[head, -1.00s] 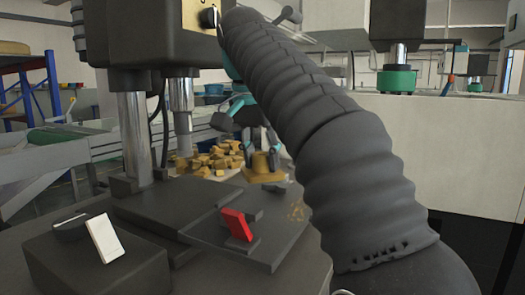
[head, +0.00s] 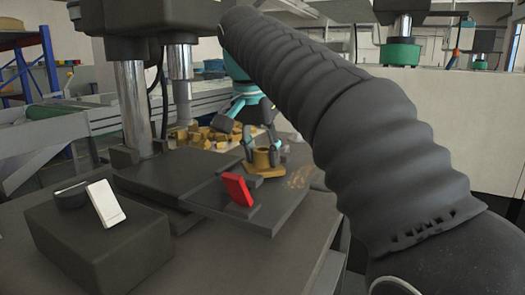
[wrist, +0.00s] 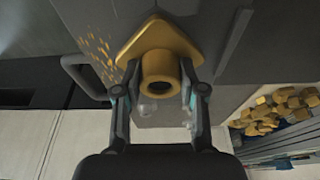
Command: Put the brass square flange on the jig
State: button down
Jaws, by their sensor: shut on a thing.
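The brass square flange (head: 263,158) has a round hollow hub on a flat square plate. My gripper (head: 256,138) is shut on its hub. In the wrist view the two fingers of my gripper (wrist: 160,95) flank the hub, and the flange plate (wrist: 160,36) shows beyond it. The flange is by the far edge of a dark flat plate (head: 200,172) with a red tab (head: 236,189). I cannot tell whether it touches anything below. I cannot tell for sure which dark fixture is the jig.
A dark block (head: 98,240) with a white tab (head: 105,204) stands at front left. A shiny metal column (head: 132,105) rises behind the plate. Loose brass pieces (wrist: 275,112) lie in a heap. Brass chips (head: 298,178) are scattered right of the flange.

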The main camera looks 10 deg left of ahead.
aim_at(261, 153)
jog(key=shift+f+b, duration=0.4)
jog(key=shift+f, duration=0.15)
dwell(0.4)
jog(key=c, duration=0.6)
grip_release()
jog(key=shift+v, duration=2.45)
jog(key=s+a, duration=0.1)
jog(key=s, duration=0.2)
jog(key=s+a, duration=0.1)
jog(key=s, duration=0.3)
jog(key=s+a, duration=0.2)
jog(key=s, duration=0.2)
jog(key=shift+s, duration=0.2)
